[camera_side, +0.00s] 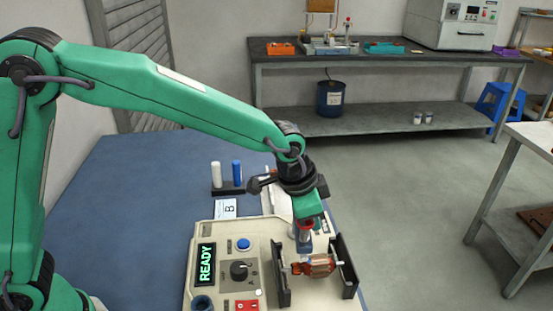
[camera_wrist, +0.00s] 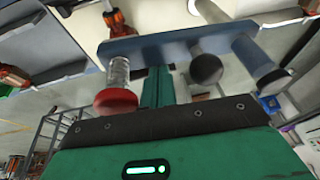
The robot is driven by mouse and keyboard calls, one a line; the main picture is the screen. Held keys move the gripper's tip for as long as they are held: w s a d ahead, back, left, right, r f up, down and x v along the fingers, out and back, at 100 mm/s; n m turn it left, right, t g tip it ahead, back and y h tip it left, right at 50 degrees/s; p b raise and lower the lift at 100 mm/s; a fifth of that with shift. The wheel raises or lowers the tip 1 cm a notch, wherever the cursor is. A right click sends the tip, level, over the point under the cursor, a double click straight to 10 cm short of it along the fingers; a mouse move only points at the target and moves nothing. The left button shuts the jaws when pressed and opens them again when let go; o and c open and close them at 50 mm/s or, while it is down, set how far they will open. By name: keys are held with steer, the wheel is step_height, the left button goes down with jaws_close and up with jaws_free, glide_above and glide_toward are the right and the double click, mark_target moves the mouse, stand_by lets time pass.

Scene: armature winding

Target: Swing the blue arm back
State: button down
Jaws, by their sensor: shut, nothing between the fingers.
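The blue arm (camera_wrist: 178,42) is a flat blue-grey bar crossing the upper middle of the wrist view. A clear post with a red cap (camera_wrist: 115,102) stands at its left end, a dark round knob (camera_wrist: 206,68) near its middle, and a blue post (camera_wrist: 256,62) at its right. My gripper (camera_wrist: 158,88) is shut and empty, its green fingers reaching to the bar between the red-capped post and the dark knob; contact is unclear. In the side view my gripper (camera_side: 307,207) points down above the red cap (camera_side: 306,224), hiding most of the blue arm.
The copper-wound armature (camera_side: 315,266) lies between two black upright plates (camera_side: 346,265) on the beige machine (camera_side: 218,236). Its display (camera_side: 206,264) reads READY. A white and a blue spool (camera_side: 237,172) stand behind on a dark holder. The blue tabletop at left is mostly clear.

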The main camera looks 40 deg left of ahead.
steer(key=shift+w+d, duration=0.1)
stand_by(0.3)
step_height(320, 180, up, 10)
steer(key=shift+w+d+f, duration=0.15)
steer(key=shift+f, duration=0.1)
stand_by(0.9)
